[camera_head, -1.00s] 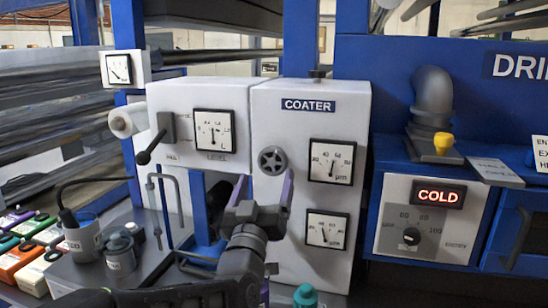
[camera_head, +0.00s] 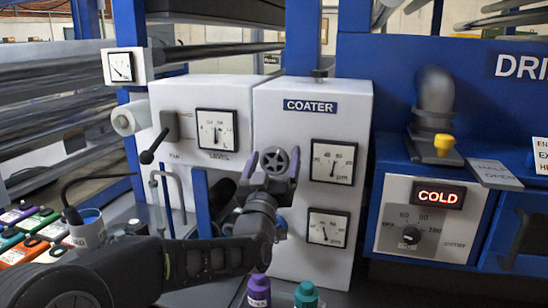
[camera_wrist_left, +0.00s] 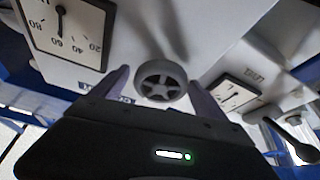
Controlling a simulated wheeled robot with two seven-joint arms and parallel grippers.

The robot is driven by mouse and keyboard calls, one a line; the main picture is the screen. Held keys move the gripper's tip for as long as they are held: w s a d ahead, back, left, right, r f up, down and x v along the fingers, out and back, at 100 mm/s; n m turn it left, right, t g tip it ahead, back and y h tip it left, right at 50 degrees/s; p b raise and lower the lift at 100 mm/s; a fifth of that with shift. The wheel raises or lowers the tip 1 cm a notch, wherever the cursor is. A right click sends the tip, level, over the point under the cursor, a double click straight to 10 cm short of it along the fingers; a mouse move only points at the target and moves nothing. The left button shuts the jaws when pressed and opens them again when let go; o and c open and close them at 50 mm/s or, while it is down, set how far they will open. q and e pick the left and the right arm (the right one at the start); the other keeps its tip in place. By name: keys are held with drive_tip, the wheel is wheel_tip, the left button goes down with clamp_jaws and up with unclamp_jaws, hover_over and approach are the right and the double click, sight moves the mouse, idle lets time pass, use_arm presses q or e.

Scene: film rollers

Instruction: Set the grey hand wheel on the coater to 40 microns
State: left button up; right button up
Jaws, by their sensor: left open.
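The grey hand wheel (camera_head: 275,161) with several spokes is on the front of the white coater cabinet (camera_head: 300,236), below the COATER label. It also shows in the left wrist view (camera_wrist_left: 161,82). My left gripper (camera_head: 274,166) is open, with one purple-lined finger on each side of the wheel. In the left wrist view the fingers (camera_wrist_left: 160,88) flank the wheel, with gaps visible; I cannot tell whether they touch it. Two µm dials stand right of the wheel, the upper (camera_head: 333,163) and the lower (camera_head: 328,227). My right gripper is not in view.
A black lever (camera_head: 152,150) and a level gauge (camera_head: 216,130) are left of the wheel. Purple (camera_head: 258,290) and teal (camera_head: 305,295) bottles stand below. The dryer panel (camera_head: 425,218) showing COLD is to the right.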

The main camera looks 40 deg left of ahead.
use_arm(q)
drive_tip(key=c, duration=1.4)
